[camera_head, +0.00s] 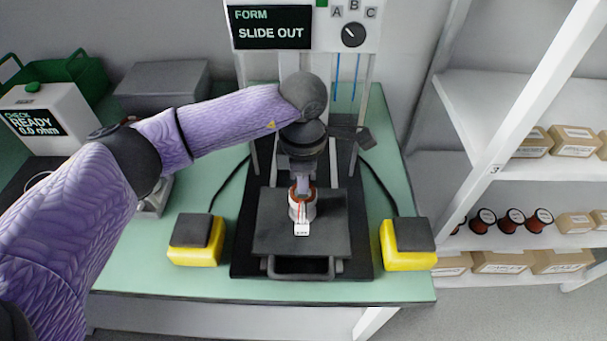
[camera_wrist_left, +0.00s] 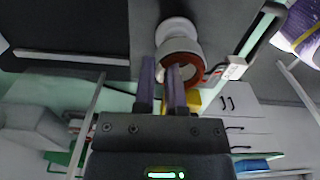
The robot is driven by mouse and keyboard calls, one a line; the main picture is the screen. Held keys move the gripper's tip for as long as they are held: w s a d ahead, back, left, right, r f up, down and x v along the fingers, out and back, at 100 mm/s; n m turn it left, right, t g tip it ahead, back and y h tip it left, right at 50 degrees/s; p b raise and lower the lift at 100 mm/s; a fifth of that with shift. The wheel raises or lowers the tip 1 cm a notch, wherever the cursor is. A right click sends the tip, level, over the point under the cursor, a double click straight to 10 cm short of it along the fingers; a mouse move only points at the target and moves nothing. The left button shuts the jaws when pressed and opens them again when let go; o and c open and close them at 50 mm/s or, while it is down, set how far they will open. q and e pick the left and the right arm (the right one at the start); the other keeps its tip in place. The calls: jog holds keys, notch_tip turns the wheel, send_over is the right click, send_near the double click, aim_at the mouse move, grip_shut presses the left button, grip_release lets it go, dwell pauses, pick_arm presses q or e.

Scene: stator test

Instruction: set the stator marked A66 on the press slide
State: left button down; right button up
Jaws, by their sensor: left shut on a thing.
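The stator (camera_head: 302,209), a pale ring with copper-orange windings and a white plug on short leads, is over the middle of the dark press slide (camera_head: 270,240). My left gripper (camera_head: 303,186) comes down from above and is shut on it. In the left wrist view the fingers (camera_wrist_left: 173,85) reach the stator's ring (camera_wrist_left: 182,47), with a pale round part just beyond it. I cannot tell whether the stator rests on the slide or hangs slightly above. No A66 mark is readable. My right gripper is not in view.
The press display (camera_head: 272,28) reads SLIDE OUT. Yellow blocks with dark tops stand left (camera_head: 195,240) and right (camera_head: 408,245) of the slide. A tester (camera_head: 40,118) reading READY is at left. Shelves (camera_head: 490,85) with boxes and spools stand at right.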

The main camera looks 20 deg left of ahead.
pick_arm(q)
jog(key=shift+f, duration=0.4)
jog(key=shift+f+b, duration=0.35)
jog(key=shift+b, duration=0.1)
jog(key=c, duration=0.6)
grip_release()
